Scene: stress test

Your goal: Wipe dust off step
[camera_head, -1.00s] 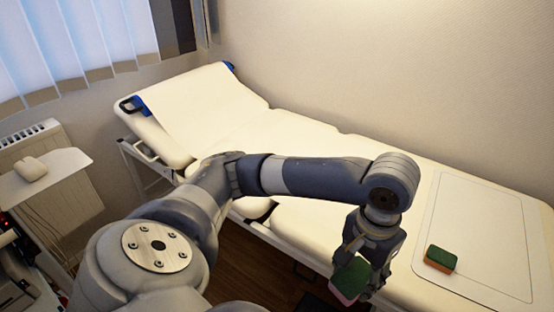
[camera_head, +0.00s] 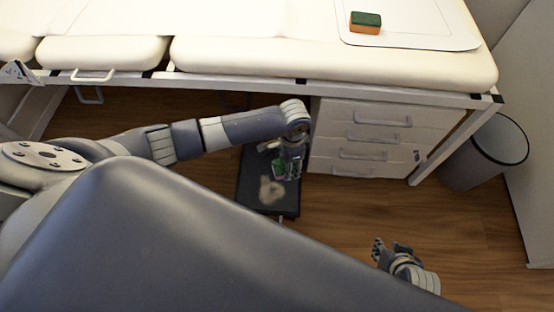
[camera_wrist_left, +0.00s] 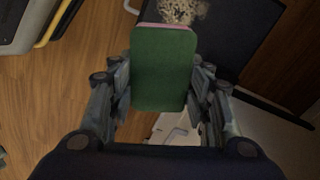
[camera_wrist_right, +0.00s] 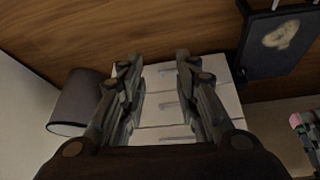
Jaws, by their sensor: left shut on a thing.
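The step (camera_head: 252,197) is a low black platform on the floor, with a pale dust patch (camera_head: 272,191) on its top. My left gripper (camera_head: 287,172) is shut on a green and pink sponge (camera_wrist_left: 162,75) and holds it over the step, close to the dust. In the left wrist view the dust (camera_wrist_left: 182,9) shows just beyond the sponge's far end; whether the sponge touches the step I cannot tell. My right gripper (camera_head: 378,249) is open and empty above the floor, right of the step. The right wrist view also shows the step (camera_wrist_right: 270,63) and dust (camera_wrist_right: 283,36).
A cream examination couch (camera_head: 240,60) stands behind the step. A second sponge (camera_head: 366,23), green and orange, lies on its white board (camera_head: 425,38). A white drawer unit (camera_head: 340,140) is right of the step. A grey bin (camera_head: 485,153) stands further right. Floor in front is clear.

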